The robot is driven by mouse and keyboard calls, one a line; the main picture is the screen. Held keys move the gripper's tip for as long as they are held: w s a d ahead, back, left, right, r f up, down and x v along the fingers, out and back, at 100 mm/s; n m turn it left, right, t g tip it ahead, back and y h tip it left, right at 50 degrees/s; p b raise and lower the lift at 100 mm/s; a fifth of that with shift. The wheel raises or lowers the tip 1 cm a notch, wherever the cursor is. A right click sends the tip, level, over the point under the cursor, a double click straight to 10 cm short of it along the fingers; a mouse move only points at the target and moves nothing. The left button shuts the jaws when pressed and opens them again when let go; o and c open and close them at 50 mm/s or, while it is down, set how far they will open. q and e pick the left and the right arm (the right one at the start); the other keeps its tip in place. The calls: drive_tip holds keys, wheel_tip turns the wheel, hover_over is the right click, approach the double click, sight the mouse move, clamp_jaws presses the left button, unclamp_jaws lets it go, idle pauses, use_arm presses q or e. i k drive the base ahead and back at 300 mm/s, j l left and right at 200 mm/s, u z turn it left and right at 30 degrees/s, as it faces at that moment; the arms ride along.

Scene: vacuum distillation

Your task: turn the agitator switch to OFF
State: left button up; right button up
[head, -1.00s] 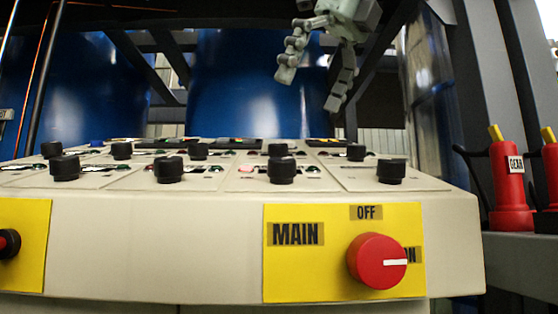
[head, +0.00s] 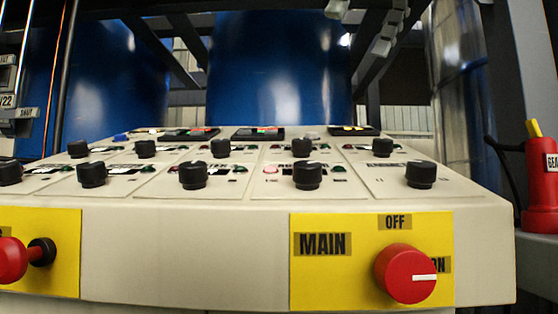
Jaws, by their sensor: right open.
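The control panel (head: 200,240) spans the lower view, with several black round knobs on its sloped top. Front-row knobs include one at the centre (head: 193,175), one right of it (head: 307,175) and one at the far right (head: 420,174). Their labels are too small or hidden to read, so I cannot tell which is the agitator switch. My right gripper (head: 363,22) is open and empty at the top edge, above and apart from the knobs. Only its fingers show. My left gripper is out of view.
On the panel's front face, a red MAIN knob (head: 407,275) has its white mark toward ON. Blue tanks (head: 280,70) stand behind. A red bottle (head: 541,185) stands at the right. The air above the panel is clear.

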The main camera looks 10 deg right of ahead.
sight(307, 173)
drive_tip(key=k+l, duration=1.2)
drive_tip(key=k, duration=0.05)
